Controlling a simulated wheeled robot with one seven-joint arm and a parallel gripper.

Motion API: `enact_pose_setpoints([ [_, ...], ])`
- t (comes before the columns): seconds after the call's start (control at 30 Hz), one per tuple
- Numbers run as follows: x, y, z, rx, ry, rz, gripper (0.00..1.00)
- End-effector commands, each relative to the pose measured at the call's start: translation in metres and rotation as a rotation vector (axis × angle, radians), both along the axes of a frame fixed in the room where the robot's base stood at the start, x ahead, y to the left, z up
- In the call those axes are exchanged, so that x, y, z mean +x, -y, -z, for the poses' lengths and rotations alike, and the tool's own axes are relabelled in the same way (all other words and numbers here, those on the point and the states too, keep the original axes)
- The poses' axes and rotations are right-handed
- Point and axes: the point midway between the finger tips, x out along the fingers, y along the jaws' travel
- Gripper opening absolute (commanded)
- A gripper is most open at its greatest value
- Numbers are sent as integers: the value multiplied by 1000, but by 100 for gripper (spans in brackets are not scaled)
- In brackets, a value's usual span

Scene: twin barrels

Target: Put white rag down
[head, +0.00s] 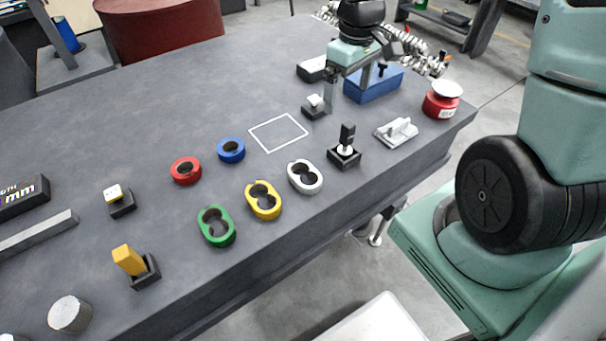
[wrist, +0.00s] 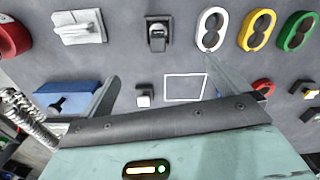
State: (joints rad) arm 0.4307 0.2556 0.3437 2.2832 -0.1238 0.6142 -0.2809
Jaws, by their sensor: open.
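The white rag (head: 396,132) appears to be the folded white piece with a raised ridge, lying flat on the grey table near its right end. It also shows at the upper left of the wrist view (wrist: 78,27). My gripper (head: 348,90) is above the table, behind and to the left of the rag in the head view. Its two fingers stand wide apart in the wrist view (wrist: 161,68), with nothing between them. The rag is clear of both fingers.
A blue block (head: 374,84), a red can (head: 441,102) and a black holder (head: 344,156) stand around the rag. A white square outline (head: 278,133) encloses bare table (head: 160,90). White, yellow and green double rings (head: 217,226) line the front edge.

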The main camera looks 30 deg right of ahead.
Motion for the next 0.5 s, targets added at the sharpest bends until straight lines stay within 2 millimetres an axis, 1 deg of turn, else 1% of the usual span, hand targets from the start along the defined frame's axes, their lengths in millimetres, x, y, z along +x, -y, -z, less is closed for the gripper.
enact_pose_setpoints([
  [0.03, -8, -34, -7, 0, 5, -51, 100],
  [0.07, -15, -52, -10, 2, 5, -73, 100],
  [0.1, -24, -75, -14, 5, 6, -102, 100],
  [0.17, -41, -107, -20, 9, 7, -145, 100],
  [0.2, -55, -126, -23, 11, 8, -175, 100],
  [0.27, -77, -153, -28, 15, 9, -218, 100],
  [0.3, -92, -168, -30, 18, 8, -243, 100],
  [0.33, -103, -178, -32, 20, 8, -264, 100],
  [0.4, -128, -196, -35, 25, 8, -304, 100],
  [0.5, -157, -212, -37, 31, 7, -346, 100],
])
